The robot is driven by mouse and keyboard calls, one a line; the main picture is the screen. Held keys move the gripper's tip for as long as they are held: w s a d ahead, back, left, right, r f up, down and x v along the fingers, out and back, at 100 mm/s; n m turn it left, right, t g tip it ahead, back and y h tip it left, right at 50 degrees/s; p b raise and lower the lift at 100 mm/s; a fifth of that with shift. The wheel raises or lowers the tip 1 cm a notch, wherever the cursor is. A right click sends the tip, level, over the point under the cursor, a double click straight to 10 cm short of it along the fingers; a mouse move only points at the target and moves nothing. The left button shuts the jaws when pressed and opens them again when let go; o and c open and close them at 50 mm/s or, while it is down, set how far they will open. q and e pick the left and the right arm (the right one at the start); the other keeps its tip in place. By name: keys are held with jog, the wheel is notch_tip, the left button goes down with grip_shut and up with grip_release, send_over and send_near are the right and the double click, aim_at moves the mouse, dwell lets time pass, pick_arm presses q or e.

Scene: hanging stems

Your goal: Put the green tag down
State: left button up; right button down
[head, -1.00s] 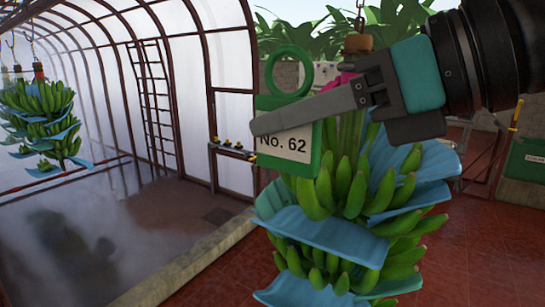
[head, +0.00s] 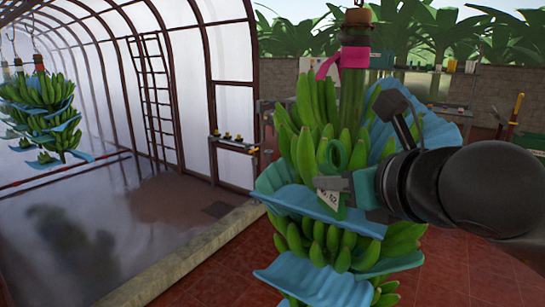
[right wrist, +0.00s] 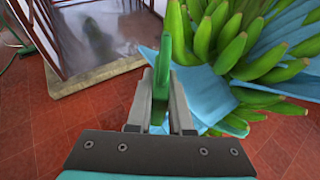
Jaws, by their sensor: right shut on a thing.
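The green tag (head: 336,154), with a ring at its top and a white label, is held in my right gripper (head: 326,183) in front of a hanging banana bunch (head: 318,110). The label is partly covered by the gripper, and only a bit of its print shows. In the right wrist view the tag (right wrist: 161,65) is seen edge-on, upright between the two fingers of the right gripper (right wrist: 160,100), which are shut on it. The bunch, with blue sheets between its hands, is beside the tag there. My left gripper is in neither view.
A pink ribbon (head: 330,65) is tied at the bunch's stem. More bunches (head: 40,110) hang at the far left. A small shelf (head: 232,145) is on the greenhouse frame. A low kerb (head: 185,262) borders the wet floor. Red tiled floor (head: 455,270) lies open at the right.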

jog(key=w+d+f+m+h+b, duration=0.1)
jog(key=d+f+m+h, duration=0.1)
jog(key=f, duration=0.3)
jog(key=d+f+m+t+h+b, duration=0.1)
jog(key=d+f+m+h+b, duration=0.1)
jog(key=d+f, duration=0.2)
notch_tip(320, 180, down, 2)
jog(key=shift+w+d+f+h, duration=0.25)
jog(key=shift+w+h, duration=0.15)
jog(key=shift+d, duration=0.1)
